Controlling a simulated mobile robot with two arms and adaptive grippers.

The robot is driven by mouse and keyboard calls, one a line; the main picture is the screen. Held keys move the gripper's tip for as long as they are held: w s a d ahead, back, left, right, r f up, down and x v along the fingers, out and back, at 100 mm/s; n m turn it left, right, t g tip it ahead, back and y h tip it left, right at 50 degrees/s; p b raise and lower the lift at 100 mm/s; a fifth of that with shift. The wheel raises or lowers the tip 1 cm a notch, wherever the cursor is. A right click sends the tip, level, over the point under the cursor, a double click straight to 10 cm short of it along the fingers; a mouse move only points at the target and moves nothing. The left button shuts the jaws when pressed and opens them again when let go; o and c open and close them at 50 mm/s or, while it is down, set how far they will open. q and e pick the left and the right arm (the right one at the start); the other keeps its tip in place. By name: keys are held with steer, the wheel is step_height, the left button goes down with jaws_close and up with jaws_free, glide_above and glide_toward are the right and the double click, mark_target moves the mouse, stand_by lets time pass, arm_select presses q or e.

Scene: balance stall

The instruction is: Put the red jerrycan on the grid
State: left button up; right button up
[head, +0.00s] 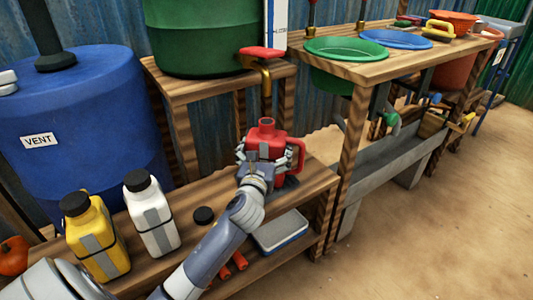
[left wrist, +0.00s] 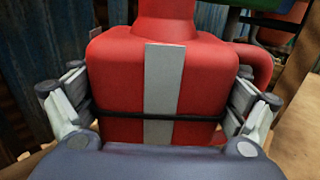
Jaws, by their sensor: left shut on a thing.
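The red jerrycan (head: 266,126) is upright in the head view, in front of the brass tap (head: 266,78) with the red handle. My left gripper (head: 268,160) is shut on its sides. In the left wrist view the jerrycan (left wrist: 110,75) fills the middle, with a grey strip and a dark band on its face, and a finger lies against each side. A small dark patch, perhaps the grid (head: 288,184), shows at the lower right of the jerrycan. The gripper hides most of it, and I cannot tell whether the jerrycan touches it. My right gripper is not in view.
A blue barrel (head: 75,125) is at left. A grey tray (head: 280,232) lies below. The basin table (head: 375,70) is at right.

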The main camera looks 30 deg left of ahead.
arm_select(q)
steer(key=shift+r, duration=0.15)
steer(key=o, duration=1)
